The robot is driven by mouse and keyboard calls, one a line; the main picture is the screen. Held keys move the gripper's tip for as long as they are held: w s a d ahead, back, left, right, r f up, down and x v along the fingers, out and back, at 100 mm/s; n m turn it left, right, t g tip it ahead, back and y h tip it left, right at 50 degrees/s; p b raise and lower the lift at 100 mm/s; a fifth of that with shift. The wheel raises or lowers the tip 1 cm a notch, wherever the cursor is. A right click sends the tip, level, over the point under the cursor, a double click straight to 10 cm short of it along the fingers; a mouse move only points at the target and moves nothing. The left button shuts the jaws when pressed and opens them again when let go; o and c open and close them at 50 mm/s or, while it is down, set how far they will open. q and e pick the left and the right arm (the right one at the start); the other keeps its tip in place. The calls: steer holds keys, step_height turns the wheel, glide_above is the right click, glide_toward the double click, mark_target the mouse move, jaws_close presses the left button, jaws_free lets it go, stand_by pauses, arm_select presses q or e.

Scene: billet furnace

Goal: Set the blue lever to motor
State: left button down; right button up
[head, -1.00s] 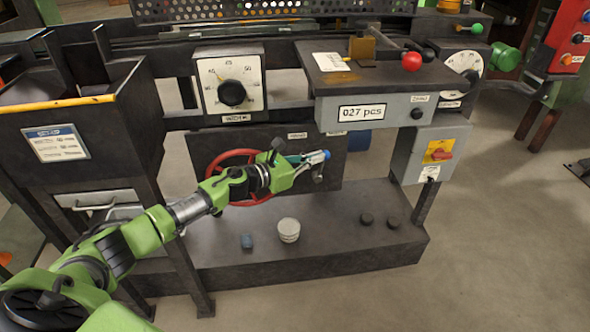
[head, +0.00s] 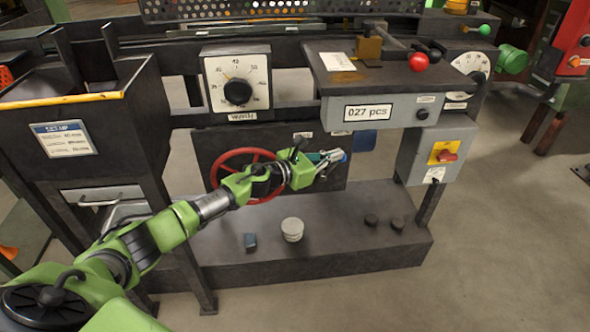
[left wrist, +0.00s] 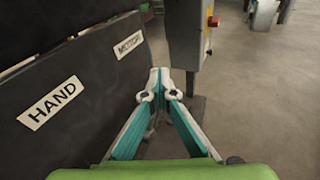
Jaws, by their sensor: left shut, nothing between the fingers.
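The rest of the lever is mostly hidden by the gripper. My left gripper (head: 333,158) is shut with nothing between its fingers; I cannot tell whether it touches the lever. In the left wrist view its teal fingers (left wrist: 157,85) meet in front of the panel's right edge. That view shows the HAND label (left wrist: 51,102) and, farther right, the MOTOR label (left wrist: 129,45); the lever is not visible there. My right gripper is not in view.
A red handwheel (head: 262,154) is behind my left arm. A grey box with a red switch (head: 447,157) stands to the right. A counter box (head: 370,112) hangs above. A low shelf (head: 350,235) holds several small pieces. Open floor lies right.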

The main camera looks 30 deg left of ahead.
arm_select(q)
steer(key=shift+s+d+f, duration=0.1)
steer(key=shift+d+f, duration=0.05)
steer(key=shift+d, duration=0.05)
steer(key=v, duration=1.2)
steer(key=shift+a, duration=0.2)
steer(key=shift+d, duration=0.1)
